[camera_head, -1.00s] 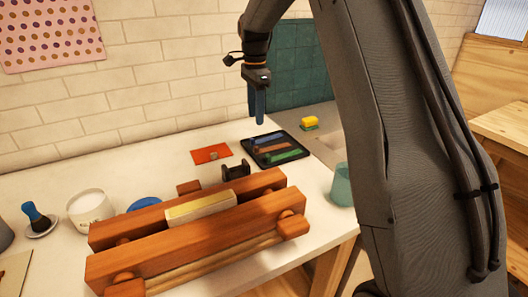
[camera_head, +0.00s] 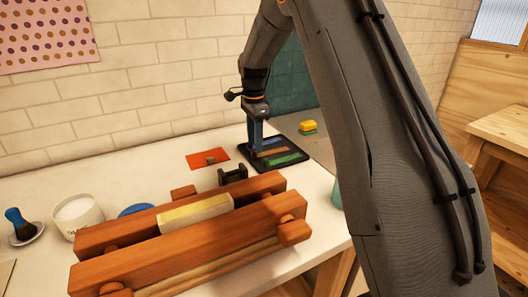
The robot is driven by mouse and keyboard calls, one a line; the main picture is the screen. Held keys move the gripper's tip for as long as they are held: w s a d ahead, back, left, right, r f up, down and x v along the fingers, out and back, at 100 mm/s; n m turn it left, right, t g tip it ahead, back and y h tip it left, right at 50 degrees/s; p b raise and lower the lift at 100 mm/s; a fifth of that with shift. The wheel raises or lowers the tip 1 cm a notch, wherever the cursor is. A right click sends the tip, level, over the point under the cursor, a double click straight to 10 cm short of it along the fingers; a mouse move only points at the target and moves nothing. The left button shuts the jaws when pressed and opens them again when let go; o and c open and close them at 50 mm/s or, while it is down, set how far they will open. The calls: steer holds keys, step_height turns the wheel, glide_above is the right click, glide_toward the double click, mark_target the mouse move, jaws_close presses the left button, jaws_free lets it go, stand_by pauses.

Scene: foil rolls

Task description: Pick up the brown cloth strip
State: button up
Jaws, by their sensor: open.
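The brown cloth strip (camera_head: 272,151) lies on a dark tray (camera_head: 298,160), between a blue strip (camera_head: 268,142) and a green strip (camera_head: 283,159). My gripper (camera_head: 256,150) points down at the tray's left side, with its fingers low by the left end of the brown strip. The fingers hide part of the blue strip and the left ends of the strips. Whether the fingertips touch the brown strip cannot be told from this view. My gripper is open and no strip is seen lifted.
An orange-red card (camera_head: 207,158) and a dark stand (camera_head: 232,176) are left of and in front of the tray. A large wooden clamp (camera_head: 190,228) fills the front. A yellow and green sponge (camera_head: 307,127) sits behind right. A white jar (camera_head: 77,214) stands at left.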

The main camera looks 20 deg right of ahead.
steer(key=shift+f, duration=1.25)
jaws_close()
steer(key=shift+r, duration=0.15)
